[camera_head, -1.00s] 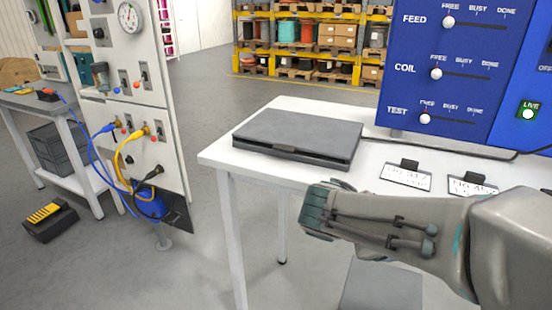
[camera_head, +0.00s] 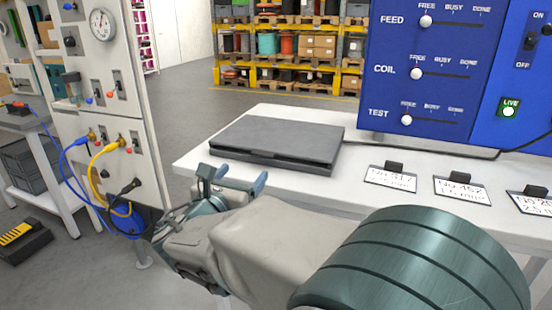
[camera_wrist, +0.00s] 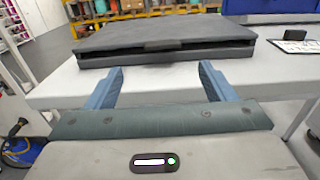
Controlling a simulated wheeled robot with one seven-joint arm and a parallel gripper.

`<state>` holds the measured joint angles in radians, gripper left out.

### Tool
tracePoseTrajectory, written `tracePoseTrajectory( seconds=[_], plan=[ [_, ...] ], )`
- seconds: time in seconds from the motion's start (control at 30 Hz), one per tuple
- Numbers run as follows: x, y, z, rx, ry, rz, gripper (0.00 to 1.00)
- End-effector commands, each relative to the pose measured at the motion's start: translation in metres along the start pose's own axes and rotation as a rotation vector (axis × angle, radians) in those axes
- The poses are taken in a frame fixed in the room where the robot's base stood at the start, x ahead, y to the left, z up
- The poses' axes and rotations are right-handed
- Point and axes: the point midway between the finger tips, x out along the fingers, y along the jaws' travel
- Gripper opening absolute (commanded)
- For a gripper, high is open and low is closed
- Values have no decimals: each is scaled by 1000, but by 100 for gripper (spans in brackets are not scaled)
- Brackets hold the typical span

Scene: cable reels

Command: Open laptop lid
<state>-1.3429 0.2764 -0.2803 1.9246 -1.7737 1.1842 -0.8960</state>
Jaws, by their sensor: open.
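The laptop (camera_head: 280,139) is a dark grey slab lying on the white table, its lid down with a thin dark gap along the front edge. In the wrist view the laptop (camera_wrist: 165,36) is straight ahead, with a small tab at the middle of its front edge. My gripper (camera_head: 235,181) is at the table's front edge, just short of the laptop. In the wrist view my gripper (camera_wrist: 161,84) has its two blue fingers wide apart, with nothing between them. The fingers do not touch the laptop.
The white table (camera_head: 195,155) has bare room left of the laptop. Label cards (camera_head: 391,178) on stands are to the right. A blue switch panel (camera_head: 430,70) rises behind them. A grey panel with cables (camera_head: 100,100) stands at left. Shelves (camera_head: 290,45) are far behind.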

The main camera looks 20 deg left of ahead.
Motion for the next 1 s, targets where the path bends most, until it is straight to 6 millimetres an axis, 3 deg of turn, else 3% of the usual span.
tracePoseTrajectory(
  seconds=[0.2,0.4,0.87,1.0],
  plan=[
    [50,-4,0,0,0,-11,76],
    [81,-5,0,0,0,-11,76],
    [92,-4,0,2,2,-8,76],
    [92,-5,0,2,2,-8,37]
  ],
)
